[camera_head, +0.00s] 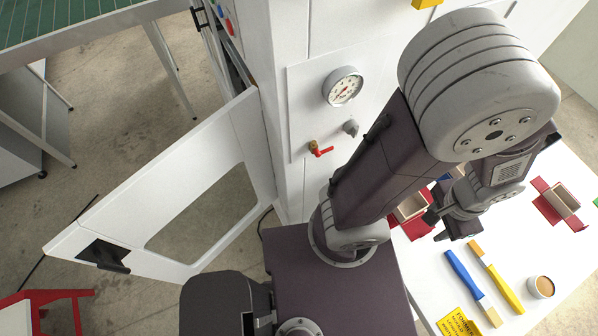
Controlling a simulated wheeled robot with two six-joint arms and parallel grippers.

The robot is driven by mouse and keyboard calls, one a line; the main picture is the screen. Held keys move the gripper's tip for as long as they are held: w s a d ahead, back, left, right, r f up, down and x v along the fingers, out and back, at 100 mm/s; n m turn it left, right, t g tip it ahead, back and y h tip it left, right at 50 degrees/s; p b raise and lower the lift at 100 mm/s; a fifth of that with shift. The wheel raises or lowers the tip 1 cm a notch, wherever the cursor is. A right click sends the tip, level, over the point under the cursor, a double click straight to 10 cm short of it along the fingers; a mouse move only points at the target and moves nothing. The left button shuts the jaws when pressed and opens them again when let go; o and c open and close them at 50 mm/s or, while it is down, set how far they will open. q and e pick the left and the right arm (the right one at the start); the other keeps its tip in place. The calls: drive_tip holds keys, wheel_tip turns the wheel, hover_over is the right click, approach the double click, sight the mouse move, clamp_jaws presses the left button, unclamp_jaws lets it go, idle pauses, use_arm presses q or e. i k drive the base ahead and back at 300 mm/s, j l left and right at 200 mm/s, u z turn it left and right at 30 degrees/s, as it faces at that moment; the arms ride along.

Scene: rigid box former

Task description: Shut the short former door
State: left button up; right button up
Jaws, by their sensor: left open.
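The short former door (135,205) is white with a clear window. It stands wide open, swung out to the left from the white machine (297,60). Its dark handle (104,255) is near the free lower-left end. My left gripper (446,226) is open and appears empty. It is on the right side, over or near the white table, far from the door and its handle. Part of it is hidden by my own arm. My right gripper is not in view.
The white table (420,270) holds a blue-handled tool (465,275), a yellow-handled tool (497,278), a small cup (540,287) and box blanks (560,200). A red stand (60,298) is at lower left.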

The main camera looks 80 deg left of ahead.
sight(113, 235)
drive_tip(key=l+u, duration=0.1)
drive_tip(key=u, duration=0.35)
drive_tip(key=k+u, duration=0.1)
drive_tip(key=u, duration=0.35)
drive_tip(key=l+u, duration=0.1)
drive_tip(key=u, duration=0.35)
drive_tip(key=k+u, duration=0.15)
drive_tip(key=u, duration=0.75)
drive_tip(key=k+u, duration=0.1)
drive_tip(key=u, duration=0.35)
drive_tip(key=j+u, duration=0.1)
drive_tip(key=u, duration=0.35)
drive_tip(key=k+j+u, duration=0.1)
drive_tip(key=u, duration=0.35)
drive_tip(key=l+u, duration=0.1)
drive_tip(key=u, duration=0.7)
drive_tip(key=l+u, duration=0.2)
drive_tip(key=u, duration=0.2)
drive_tip(key=i, duration=0.05)
